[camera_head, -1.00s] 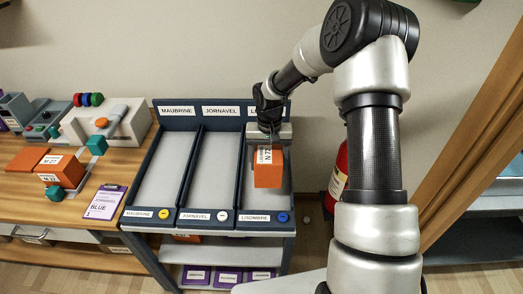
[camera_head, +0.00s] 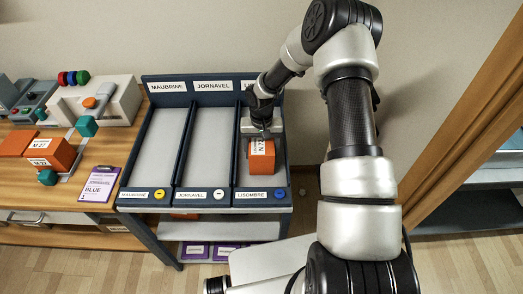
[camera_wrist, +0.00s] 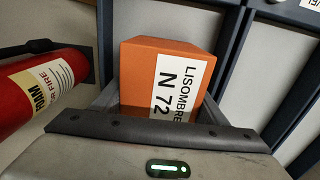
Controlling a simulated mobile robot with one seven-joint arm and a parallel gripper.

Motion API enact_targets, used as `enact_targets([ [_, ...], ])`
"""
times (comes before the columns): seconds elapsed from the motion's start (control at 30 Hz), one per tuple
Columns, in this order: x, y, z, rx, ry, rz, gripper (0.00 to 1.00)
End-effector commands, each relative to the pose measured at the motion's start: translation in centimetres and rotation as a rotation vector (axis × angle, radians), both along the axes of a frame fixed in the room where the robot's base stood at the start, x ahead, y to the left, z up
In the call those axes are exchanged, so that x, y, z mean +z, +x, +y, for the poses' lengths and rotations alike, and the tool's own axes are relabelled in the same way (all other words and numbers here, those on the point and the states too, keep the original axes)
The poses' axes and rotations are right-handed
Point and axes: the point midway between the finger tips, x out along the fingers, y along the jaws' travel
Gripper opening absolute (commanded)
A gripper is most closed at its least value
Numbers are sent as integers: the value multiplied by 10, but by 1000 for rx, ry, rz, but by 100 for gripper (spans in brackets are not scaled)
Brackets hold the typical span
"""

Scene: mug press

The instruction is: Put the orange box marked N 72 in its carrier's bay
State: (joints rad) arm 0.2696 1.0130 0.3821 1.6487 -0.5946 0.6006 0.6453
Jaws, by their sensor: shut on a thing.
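The orange box (camera_head: 261,165) carries a white label; the wrist view reads "LISOMBRE N 72" on the same box (camera_wrist: 138,75). My gripper (camera_head: 262,136) is shut on it from above. The box is upright over or within the right-hand bay, marked LISOMBRE (camera_head: 252,194), between its side walls and nearer its front end. I cannot tell whether its underside touches the bay floor. My gripper hides the part of the bay behind the box.
The MAUBRINE bay (camera_head: 155,150) and JORNAVEL bay (camera_head: 205,150) to the left are empty. More orange boxes (camera_head: 60,153) and a purple card (camera_head: 100,184) lie on the wooden bench. A red fire extinguisher (camera_wrist: 40,85) stands beside the rack.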

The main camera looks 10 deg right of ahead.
Motion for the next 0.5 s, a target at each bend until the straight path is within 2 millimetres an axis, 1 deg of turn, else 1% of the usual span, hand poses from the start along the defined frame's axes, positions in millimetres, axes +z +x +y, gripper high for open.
enact_targets([
  [0.17, 1, 2, 0, 0, 0, -4, 36],
  [0.33, -4, 1, 0, -1, 0, -3, 36],
  [0.37, -2, 1, 0, -1, 1, -2, 72],
  [0.43, -2, 1, 0, -1, 1, -2, 84],
  [0.5, -2, 1, 0, -1, 1, -2, 86],
])
